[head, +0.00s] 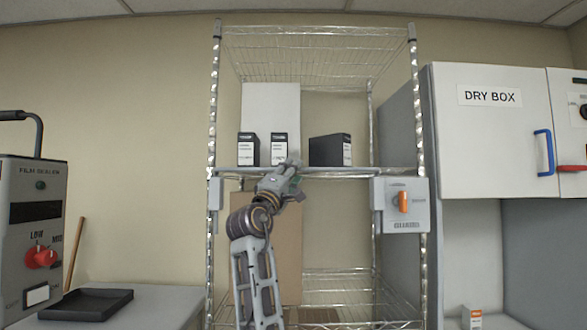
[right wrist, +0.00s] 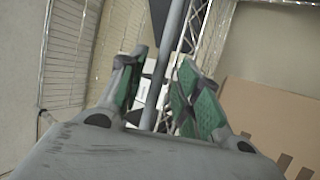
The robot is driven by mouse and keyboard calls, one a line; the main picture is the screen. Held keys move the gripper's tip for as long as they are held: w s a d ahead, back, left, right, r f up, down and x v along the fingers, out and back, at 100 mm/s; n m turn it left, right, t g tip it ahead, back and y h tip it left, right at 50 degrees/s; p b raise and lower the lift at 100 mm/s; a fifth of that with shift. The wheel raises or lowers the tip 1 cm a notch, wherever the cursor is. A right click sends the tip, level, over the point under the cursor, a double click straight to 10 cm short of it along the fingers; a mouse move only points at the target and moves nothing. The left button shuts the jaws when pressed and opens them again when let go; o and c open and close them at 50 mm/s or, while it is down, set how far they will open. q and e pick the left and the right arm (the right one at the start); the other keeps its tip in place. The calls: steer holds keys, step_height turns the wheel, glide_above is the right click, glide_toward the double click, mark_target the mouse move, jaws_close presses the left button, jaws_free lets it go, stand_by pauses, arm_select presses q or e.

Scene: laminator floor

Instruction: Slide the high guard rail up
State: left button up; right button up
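The high guard rail (head: 345,174) is a grey bar across the front of the wire rack, at the height of the middle shelf. It runs between a small grey bracket (head: 215,193) on the left post and a grey box with an orange handle (head: 403,202) on the right post. My right gripper (head: 292,168) is at the rail, left of its middle. In the right wrist view the rail (right wrist: 172,60) passes between my two green-padded fingers (right wrist: 160,90). The fingers stand apart, with gaps beside the bar. My left gripper is not in view.
Several black boxes (head: 330,150) stand on the shelf behind the rail. A brown board (head: 285,245) stands below it. The dry box cabinet (head: 490,130) is close on the right; a film sealer (head: 32,235) and black tray (head: 86,303) are on the left. Space above the boxes looks free.

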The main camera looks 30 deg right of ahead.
steer(key=shift+x, duration=1)
jaws_close()
